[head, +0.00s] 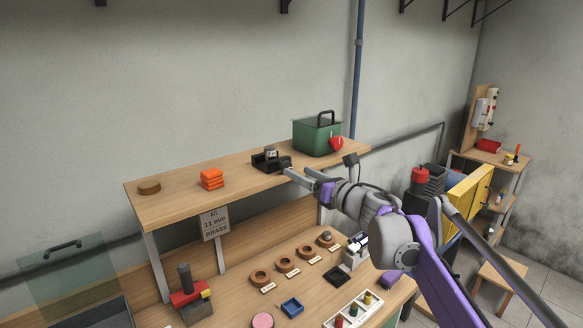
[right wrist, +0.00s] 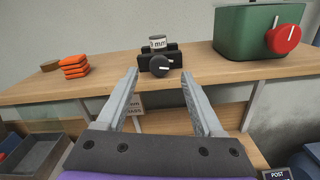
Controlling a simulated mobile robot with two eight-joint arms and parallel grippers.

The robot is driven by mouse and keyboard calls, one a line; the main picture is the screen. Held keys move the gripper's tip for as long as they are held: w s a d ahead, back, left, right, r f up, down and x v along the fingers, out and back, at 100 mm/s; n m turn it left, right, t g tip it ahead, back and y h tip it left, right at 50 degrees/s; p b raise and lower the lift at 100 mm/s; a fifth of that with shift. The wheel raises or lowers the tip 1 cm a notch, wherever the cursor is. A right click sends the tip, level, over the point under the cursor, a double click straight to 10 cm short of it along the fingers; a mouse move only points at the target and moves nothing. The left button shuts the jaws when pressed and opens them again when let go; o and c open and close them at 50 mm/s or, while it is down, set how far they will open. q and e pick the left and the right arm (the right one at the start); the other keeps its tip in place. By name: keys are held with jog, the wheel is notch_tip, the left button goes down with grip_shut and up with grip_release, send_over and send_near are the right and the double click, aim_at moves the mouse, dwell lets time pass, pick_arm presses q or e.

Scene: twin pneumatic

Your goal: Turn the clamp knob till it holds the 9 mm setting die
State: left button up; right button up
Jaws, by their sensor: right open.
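The black clamp (head: 265,162) stands on the raised wooden shelf, and it also shows ahead in the right wrist view (right wrist: 146,60). A grey, cylindrical setting die (head: 270,152) sits upright at its top; its white label (right wrist: 158,43) shows "mm", but the number is hard to read. The round black clamp knob (right wrist: 162,66), with a pale mark, faces me. Whether the clamp grips the die I cannot tell. My right gripper (head: 294,174) is open and empty in front of the knob. In the right wrist view its fingers (right wrist: 160,77) lie either side of the knob, apart from it. My left gripper is out of view.
A green box (head: 316,137) with a red knob stands right of the clamp. Orange blocks (head: 212,179) and a brown disc (head: 149,187) lie left on the shelf (head: 180,205). Below are brown rings (head: 283,265), a red-black tool (head: 190,293) and a white tray (head: 345,318).

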aim_at(284, 165)
jog(key=x, duration=0.4)
grip_shut()
dwell(0.4)
